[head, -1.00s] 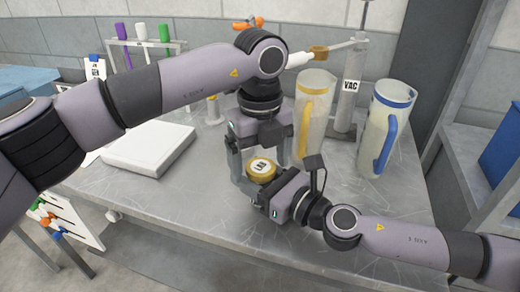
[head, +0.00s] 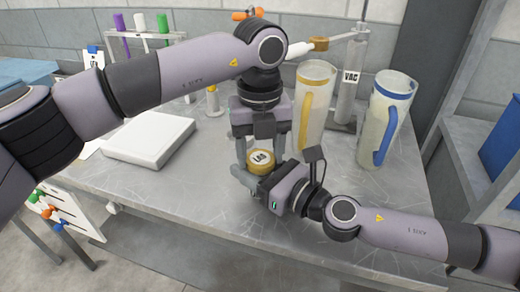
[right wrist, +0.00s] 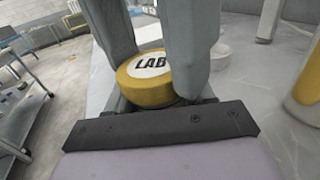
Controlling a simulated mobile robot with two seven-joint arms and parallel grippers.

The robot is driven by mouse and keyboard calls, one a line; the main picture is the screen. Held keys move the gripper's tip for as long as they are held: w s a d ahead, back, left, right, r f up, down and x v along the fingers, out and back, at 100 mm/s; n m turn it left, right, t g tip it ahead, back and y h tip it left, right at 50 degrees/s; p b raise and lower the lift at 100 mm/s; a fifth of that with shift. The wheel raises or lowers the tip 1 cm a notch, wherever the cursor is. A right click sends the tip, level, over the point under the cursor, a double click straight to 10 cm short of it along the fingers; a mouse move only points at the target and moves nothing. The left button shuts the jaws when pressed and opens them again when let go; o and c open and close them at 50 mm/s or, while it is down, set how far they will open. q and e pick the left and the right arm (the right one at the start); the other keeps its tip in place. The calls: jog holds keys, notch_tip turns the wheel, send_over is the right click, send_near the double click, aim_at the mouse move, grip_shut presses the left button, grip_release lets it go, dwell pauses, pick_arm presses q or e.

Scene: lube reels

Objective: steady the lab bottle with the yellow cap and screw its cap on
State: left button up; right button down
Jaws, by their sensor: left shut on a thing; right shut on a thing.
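The yellow cap (head: 261,157) with a white LAB label sits upright on the lab bottle near the middle of the table. The cap also shows large in the right wrist view (right wrist: 146,83). My left gripper (head: 260,161) points down from above and is shut on the cap, one grey finger on each side. My right gripper (head: 255,180) reaches in low from the right and is shut on the bottle below the cap. The bottle's body is almost wholly hidden by the grippers, so any gap under the cap cannot be seen.
A clear pitcher with a yellow handle (head: 313,115) and one with a blue handle (head: 383,125) stand behind to the right, near a VAC post (head: 348,92). A flat white device (head: 150,138) lies at left. The table's front (head: 180,205) is clear.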

jog(key=shift+w+d, duration=0.15)
pick_arm(q)
jog(key=o, duration=1.1)
jog(key=shift+o, duration=0.3)
jog(key=shift+r, duration=2.3)
jog(key=shift+o, duration=0.5)
jog(key=shift+r+n, duration=1.6)
jog(key=shift+r, duration=0.1)
